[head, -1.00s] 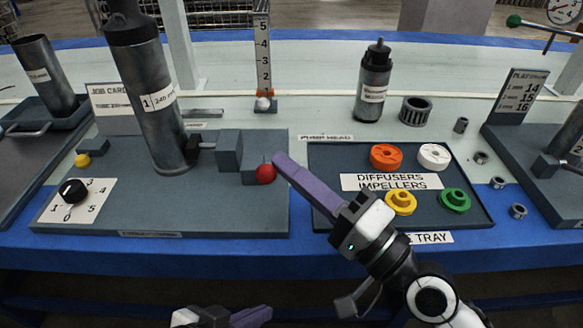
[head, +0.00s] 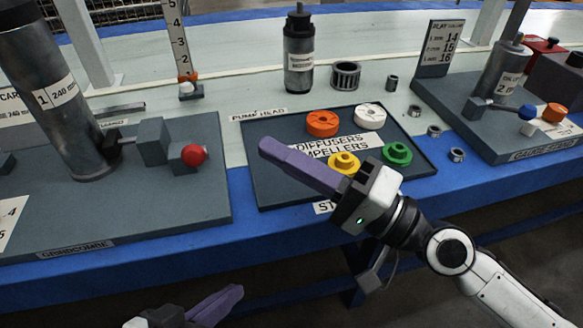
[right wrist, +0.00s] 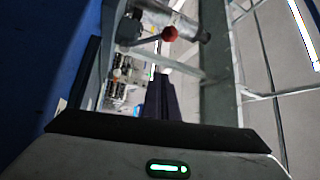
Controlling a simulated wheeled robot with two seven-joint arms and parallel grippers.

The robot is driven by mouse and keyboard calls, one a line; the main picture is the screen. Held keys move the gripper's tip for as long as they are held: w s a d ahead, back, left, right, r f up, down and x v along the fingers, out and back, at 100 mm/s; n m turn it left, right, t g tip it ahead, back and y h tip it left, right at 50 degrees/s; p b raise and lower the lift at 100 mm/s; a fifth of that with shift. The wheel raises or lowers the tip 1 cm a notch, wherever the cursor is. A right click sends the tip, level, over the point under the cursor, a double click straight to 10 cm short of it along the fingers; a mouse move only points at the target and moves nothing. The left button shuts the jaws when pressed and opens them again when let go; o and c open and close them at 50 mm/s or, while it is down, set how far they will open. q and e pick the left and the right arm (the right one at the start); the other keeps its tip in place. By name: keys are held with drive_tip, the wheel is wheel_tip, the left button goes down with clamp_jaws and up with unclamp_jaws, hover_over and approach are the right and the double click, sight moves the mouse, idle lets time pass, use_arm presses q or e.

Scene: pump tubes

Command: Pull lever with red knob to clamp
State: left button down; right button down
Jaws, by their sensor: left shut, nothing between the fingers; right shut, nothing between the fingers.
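The red knob (head: 193,155) sits at the right end of the clamp's grey blocks (head: 153,142), beside the tilted grey tube (head: 55,100) marked 1. The lever's arm is hardly visible in the head view. In the right wrist view the red knob (right wrist: 169,34) shows near the top, at the end of a dark rod. My right gripper (head: 268,148) has its purple fingers shut and empty. Its tip is to the right of the knob and apart from it, over the left edge of the tray. My left gripper (head: 237,291) is shut and empty at the bottom, in front of the bench.
The dark tray (head: 275,190) holds orange, white, yellow and green discs. A black-capped bottle (head: 299,70) and metal rings (head: 345,75) stand behind it. At right is another fixture (head: 460,115) with blue and orange knobs. The gap between knob and tray is clear.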

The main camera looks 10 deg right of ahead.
use_arm(q)
drive_tip(key=shift+r, duration=0.2)
use_arm(e)
drive_tip(key=shift+s+d+f, duration=0.2)
drive_tip(key=shift+d, duration=0.15)
drive_tip(key=shift+s+d+f, duration=0.15)
drive_tip(key=shift+d, duration=0.2)
use_arm(q)
drive_tip(key=shift+s, duration=0.1)
use_arm(e)
drive_tip(key=shift+s, duration=0.1)
